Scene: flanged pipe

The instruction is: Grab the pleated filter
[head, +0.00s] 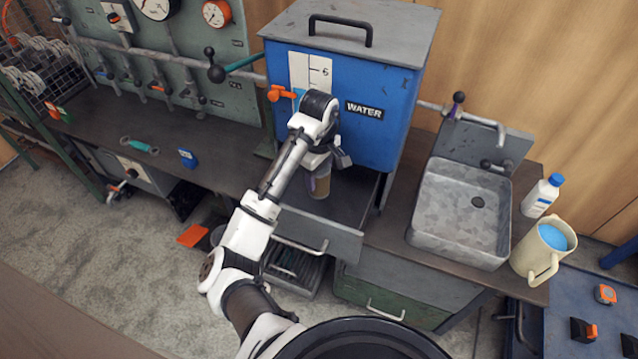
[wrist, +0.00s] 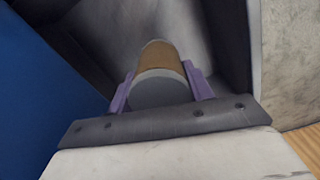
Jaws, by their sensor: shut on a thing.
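The pleated filter (head: 319,183) is a small tan cylinder with a grey end cap, seen in the head view below the blue water tank, at the open drawer. In the wrist view the filter (wrist: 161,77) lies between the two purple fingers. My gripper (head: 318,172) is shut on the filter, with one finger on each side of it. It also shows in the wrist view (wrist: 160,88). The open grey drawer (head: 322,236) is around and below the filter. I cannot tell whether the filter touches the drawer floor.
The blue water tank (head: 372,135) stands close behind my arm. A grey sink (head: 447,212), a white bottle (head: 541,196) and a cream jug (head: 533,262) are to the right. Valves and gauges line the panel (head: 225,98) at the left.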

